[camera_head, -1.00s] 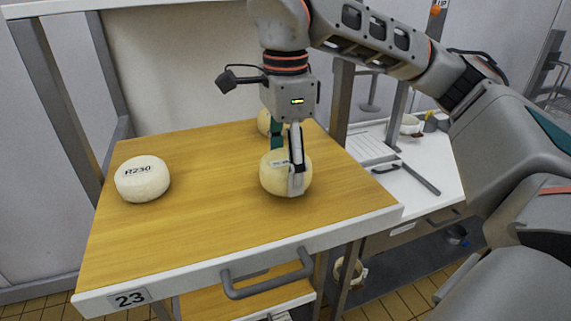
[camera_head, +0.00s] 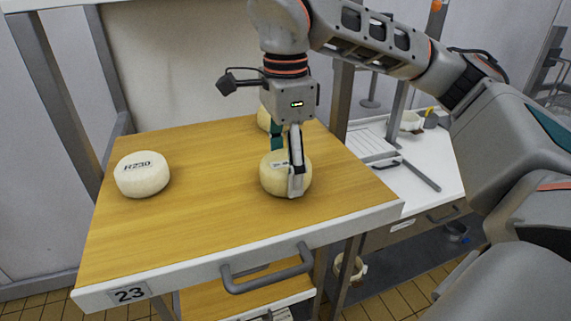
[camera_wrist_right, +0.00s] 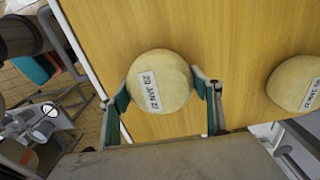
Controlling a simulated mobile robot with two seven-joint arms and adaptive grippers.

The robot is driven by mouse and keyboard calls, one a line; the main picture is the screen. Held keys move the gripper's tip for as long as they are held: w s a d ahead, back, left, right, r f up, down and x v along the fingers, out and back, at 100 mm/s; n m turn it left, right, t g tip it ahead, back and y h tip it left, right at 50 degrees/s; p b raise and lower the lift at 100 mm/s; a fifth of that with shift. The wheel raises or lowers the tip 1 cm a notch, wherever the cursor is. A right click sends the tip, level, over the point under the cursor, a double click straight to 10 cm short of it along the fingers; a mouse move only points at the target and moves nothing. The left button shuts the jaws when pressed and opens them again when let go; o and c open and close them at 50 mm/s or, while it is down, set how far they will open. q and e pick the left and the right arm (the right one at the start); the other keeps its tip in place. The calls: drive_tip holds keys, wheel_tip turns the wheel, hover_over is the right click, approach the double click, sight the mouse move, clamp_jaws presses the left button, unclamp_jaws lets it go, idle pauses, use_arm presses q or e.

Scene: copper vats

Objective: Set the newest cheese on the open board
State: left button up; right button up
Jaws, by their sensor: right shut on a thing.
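My right gripper (camera_head: 286,165) has its fingers on both sides of a round pale cheese (camera_head: 272,177) at the right part of the wooden board (camera_head: 205,205) marked 23. In the right wrist view this cheese (camera_wrist_right: 170,68) is between the green-padded fingers, with a white date label (camera_wrist_right: 150,91) that seems to read 20 JAN 22. I cannot tell whether it rests on the board or hangs just above. A cheese marked R230 (camera_head: 142,174) sits at the board's left. Another cheese (camera_head: 264,118) stands behind my gripper, partly hidden; its label in the right wrist view (camera_wrist_right: 296,82) is cut off.
The board's middle, between the R230 cheese and the held one, is bare. A drawer-like handle (camera_head: 268,278) sticks out at the front edge. A white counter (camera_head: 425,165) with a ridged tray and small items stands to the right. A lower wooden shelf (camera_head: 215,299) shows below.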

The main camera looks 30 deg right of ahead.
drive_tip(key=shift+f, duration=0.1)
drive_tip(key=o, duration=1.5)
drive_tip(key=shift+o, duration=0.2)
drive_tip(key=shift+r, duration=3.5)
